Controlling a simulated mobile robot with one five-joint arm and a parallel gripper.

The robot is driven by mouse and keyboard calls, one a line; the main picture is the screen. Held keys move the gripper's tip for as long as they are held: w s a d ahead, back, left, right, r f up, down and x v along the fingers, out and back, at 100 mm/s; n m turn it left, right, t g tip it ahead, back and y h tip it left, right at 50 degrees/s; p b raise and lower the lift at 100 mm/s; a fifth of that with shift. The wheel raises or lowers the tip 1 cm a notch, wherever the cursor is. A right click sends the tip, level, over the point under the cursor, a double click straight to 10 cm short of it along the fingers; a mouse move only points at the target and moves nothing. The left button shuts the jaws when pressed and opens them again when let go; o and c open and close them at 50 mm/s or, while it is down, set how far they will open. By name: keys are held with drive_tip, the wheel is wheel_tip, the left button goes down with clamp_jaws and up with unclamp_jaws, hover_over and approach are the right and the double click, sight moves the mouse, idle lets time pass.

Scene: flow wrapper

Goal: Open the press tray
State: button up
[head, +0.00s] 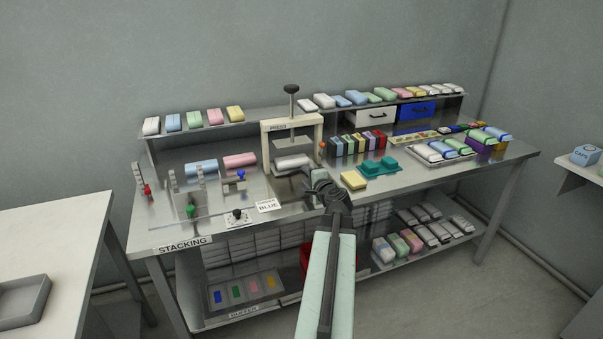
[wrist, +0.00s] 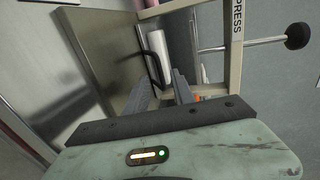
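The press (head: 264,135) is a cream frame with a lever and dark knob on top, standing mid-table. A white roll (head: 292,162) lies low inside it. In the wrist view the press frame (wrist: 235,62) carries the word PRESS, and the white roll (wrist: 157,42) lies behind a black bar handle (wrist: 150,58). My gripper (head: 314,177) is at the front of the press. In the wrist view my gripper (wrist: 163,84) is open, with the handle just beyond and between its fingertips. I cannot tell whether they touch. The tray itself is mostly hidden in the head view.
A row of coloured boxes (head: 357,144), a yellow block (head: 354,180) and a teal holder (head: 380,167) sit right of my gripper. A shelf (head: 270,124) runs behind.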

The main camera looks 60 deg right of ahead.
sight(301, 171)
drive_tip(key=b+x, duration=0.1)
drive_tip(key=x, duration=0.5)
drive_tip(key=shift+a, duration=0.1)
clamp_jaws()
drive_tip(key=shift+s, duration=0.1)
idle(1.0)
